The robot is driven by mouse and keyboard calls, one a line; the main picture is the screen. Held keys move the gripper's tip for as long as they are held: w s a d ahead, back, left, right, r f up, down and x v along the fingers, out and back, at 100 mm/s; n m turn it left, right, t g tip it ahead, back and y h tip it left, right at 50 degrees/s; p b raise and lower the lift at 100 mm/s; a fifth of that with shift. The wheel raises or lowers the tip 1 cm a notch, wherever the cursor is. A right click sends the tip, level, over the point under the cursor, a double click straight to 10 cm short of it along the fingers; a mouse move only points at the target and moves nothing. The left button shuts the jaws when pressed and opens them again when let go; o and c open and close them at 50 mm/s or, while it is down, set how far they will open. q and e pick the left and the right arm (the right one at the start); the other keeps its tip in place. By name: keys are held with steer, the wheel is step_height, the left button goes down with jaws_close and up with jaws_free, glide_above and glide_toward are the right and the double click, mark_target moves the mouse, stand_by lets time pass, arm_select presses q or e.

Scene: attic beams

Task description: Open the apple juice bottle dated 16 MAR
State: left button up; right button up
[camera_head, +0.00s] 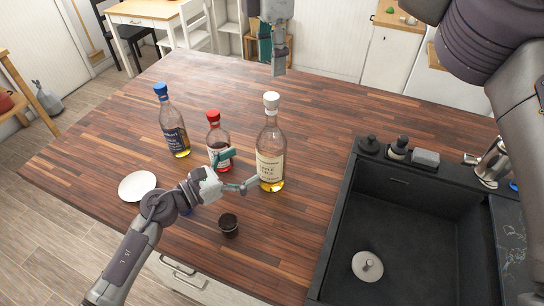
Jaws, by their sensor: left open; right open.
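A tall bottle with a white cap (270,165) stands upright on the wooden counter, holding a little yellowish liquid. Its label partly reads like juice; the date is too small to read. A red-capped bottle (213,133) and a blue-capped bottle (172,122) stand to its left, both capped. My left gripper (243,171) is open, its fingers pointing at the white-capped bottle's lower left side; I cannot tell whether they touch it. It hides part of the red-capped bottle. My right gripper (279,62) is open and empty, above the white cap in the picture.
A white plate (137,186) and a small dark cup (228,226) are near the counter's front edge. A black sink (400,235) is at the right, with a sponge (425,158) on its rim. The counter's back middle is clear.

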mark_target(270, 151)
arm_select(q)
steer(key=x, duration=0.8)
jaws_close()
arm_select(e)
steer(key=n, duration=0.3)
steer(key=shift+n, duration=0.6)
steer(key=shift+f, duration=0.35)
step_height(270, 151, down, 7)
steer(key=shift+f, duration=0.15)
